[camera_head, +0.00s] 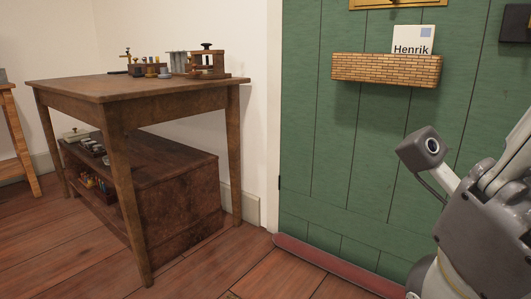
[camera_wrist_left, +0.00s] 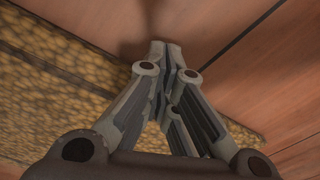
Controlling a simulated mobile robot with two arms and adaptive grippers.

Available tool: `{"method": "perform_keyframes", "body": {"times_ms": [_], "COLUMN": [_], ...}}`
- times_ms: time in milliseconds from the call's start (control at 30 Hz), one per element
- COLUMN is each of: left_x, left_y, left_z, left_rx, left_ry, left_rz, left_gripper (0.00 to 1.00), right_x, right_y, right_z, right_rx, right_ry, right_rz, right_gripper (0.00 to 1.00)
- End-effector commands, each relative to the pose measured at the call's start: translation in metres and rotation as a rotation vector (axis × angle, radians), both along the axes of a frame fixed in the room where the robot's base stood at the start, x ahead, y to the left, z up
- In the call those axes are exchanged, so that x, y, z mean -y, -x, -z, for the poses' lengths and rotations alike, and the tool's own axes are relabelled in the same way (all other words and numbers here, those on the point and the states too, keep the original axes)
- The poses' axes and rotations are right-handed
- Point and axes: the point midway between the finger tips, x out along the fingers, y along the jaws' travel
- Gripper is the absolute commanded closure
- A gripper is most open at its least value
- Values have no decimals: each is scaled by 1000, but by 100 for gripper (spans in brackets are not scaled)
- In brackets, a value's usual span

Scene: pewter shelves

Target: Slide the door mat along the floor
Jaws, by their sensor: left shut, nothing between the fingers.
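The door mat (camera_wrist_left: 55,80) is a tan, bristly mat lying on the wooden floor. In the left wrist view it fills the left side, and one straight edge runs down to the right behind my fingers. My left gripper (camera_wrist_left: 166,48) is shut and empty. Its fingertips appear just past that edge, over bare floor; I cannot tell whether they touch the mat. The mat and my left gripper are not in the head view. An arm of mine comes in from the right in the head view, with no gripper fingers visible.
A green door (camera_head: 350,160) with a red sill (camera_head: 330,265) stands ahead. It carries a brick-patterned ledge (camera_head: 385,70) and a "Henrik" card (camera_head: 412,41). A brown table (camera_head: 130,85) with a low shelf unit (camera_head: 175,185) stands at left. Floor between them is clear.

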Motion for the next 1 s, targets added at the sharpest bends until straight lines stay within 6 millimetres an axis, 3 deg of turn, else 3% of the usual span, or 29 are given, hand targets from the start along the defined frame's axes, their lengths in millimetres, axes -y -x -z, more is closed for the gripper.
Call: {"method": "perform_keyframes", "body": {"times_ms": [333, 1000], "left_x": [2, 30], "left_y": [-2, -31], "left_z": [1, 2], "left_rx": [1, 2], "left_ry": [1, 1], "left_rz": [0, -1], "left_gripper": [100, 100], "right_x": [0, 0], "right_y": [0, 0], "right_z": [2, 26], "right_rx": [0, 0], "right_ry": [0, 0], "right_rz": [0, 0], "right_gripper": [100, 100]}}
